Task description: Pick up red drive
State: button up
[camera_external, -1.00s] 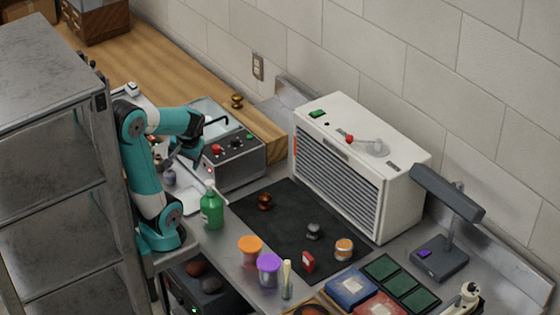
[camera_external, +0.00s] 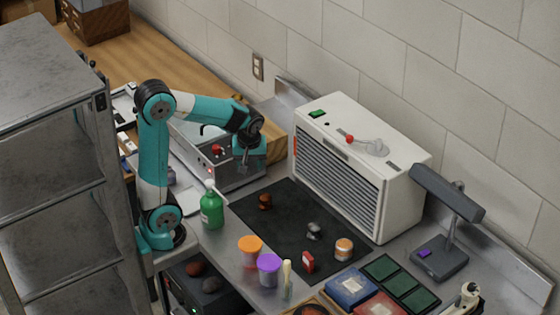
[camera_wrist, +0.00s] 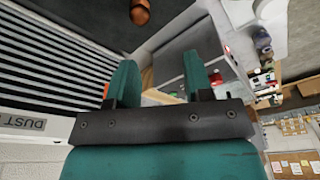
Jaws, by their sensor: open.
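The red drive (camera_external: 307,262) is a small red block with a pale patch. It stands on the dark mat (camera_external: 285,245) near its front edge in the external view. I cannot make it out in the wrist view. My gripper (camera_external: 245,163) is raised beside the grey machine at the back left of the mat, well apart from the red drive. In the wrist view my gripper (camera_wrist: 160,72) shows two teal fingers spread apart with nothing between them.
A green bottle (camera_external: 211,208), orange-lidded pot (camera_external: 250,250) and purple-lidded pot (camera_external: 269,268) stand left. A white vented unit (camera_external: 365,165) borders the back.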

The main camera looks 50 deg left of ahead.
jog(key=w+d+n+h, duration=0.1)
jog(key=w+d+n, duration=0.15)
jog(key=d, duration=1.05)
jog(key=n+g, duration=0.1)
jog(key=n, duration=0.2)
send_over(308, 255)
notch_tip(308, 255, down, 2)
jog(key=shift+h, duration=0.4)
jog(key=f, duration=0.3)
jog(key=f+p, duration=0.1)
jog(key=f, duration=0.7)
jog(key=shift+w+d+f+p, duration=0.1)
jog(key=shift+d+f+p, duration=0.15)
jog(key=shift+p, duration=0.1)
jog(key=shift+a+f+p, duration=0.15)
jog(key=shift+f+p, duration=0.6)
jog(key=shift+f, duration=2.3)
grip_shut()
